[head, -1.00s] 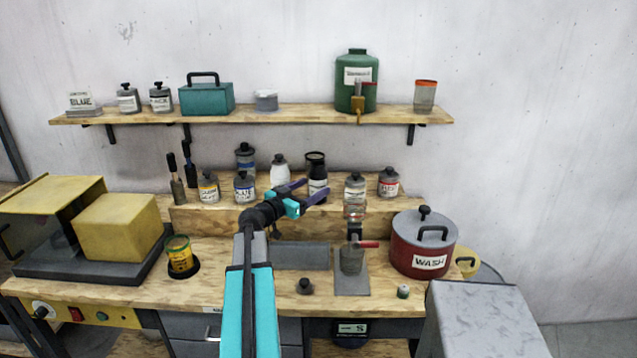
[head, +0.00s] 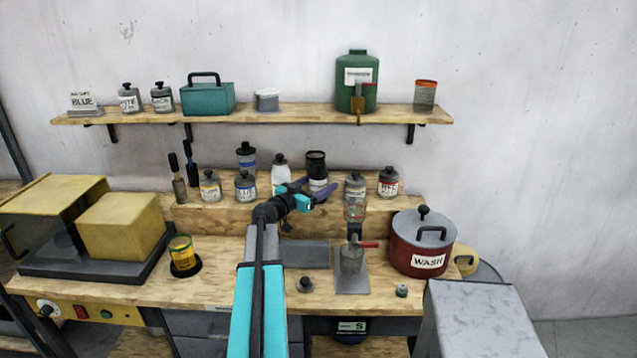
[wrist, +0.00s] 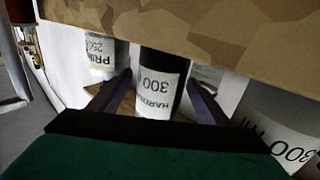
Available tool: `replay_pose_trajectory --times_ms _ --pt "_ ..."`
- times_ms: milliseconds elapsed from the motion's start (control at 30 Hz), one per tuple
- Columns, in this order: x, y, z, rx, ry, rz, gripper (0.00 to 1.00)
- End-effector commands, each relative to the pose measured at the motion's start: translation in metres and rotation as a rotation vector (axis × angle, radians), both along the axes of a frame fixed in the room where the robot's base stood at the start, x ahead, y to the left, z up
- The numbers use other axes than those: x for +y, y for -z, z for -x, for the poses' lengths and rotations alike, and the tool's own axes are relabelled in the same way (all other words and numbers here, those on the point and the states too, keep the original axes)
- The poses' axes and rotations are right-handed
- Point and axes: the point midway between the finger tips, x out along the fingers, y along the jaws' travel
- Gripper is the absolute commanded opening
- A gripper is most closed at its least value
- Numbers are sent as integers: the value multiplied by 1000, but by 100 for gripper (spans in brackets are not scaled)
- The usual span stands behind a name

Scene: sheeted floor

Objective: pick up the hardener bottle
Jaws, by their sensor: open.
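The hardener bottle is dark with a black cap and a white label; it stands upright on the raised wooden step, and in the head view (head: 316,160) its lower part is partly behind my gripper (head: 319,186). In the wrist view the hardener bottle (wrist: 160,85) appears upside down, its label reading "HARDENER 300". My gripper (wrist: 159,80) is open, with one dark finger on each side of the bottle in that view. I cannot tell whether either finger touches it.
A grey bottle (head: 355,187) and a red-labelled bottle (head: 388,183) stand to the right. A shelf (head: 290,118) runs above. A red wash pot (head: 408,256) sits lower right.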

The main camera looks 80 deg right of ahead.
Motion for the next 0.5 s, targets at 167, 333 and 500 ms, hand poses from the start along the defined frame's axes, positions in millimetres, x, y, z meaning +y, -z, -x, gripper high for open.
replay_pose_trajectory --times_ms 167,333,500 --pt "-17 -1 9 1 2 -1 71" --pt "-27 0 16 1 1 -1 71" --pt "-30 1 18 1 1 1 71"
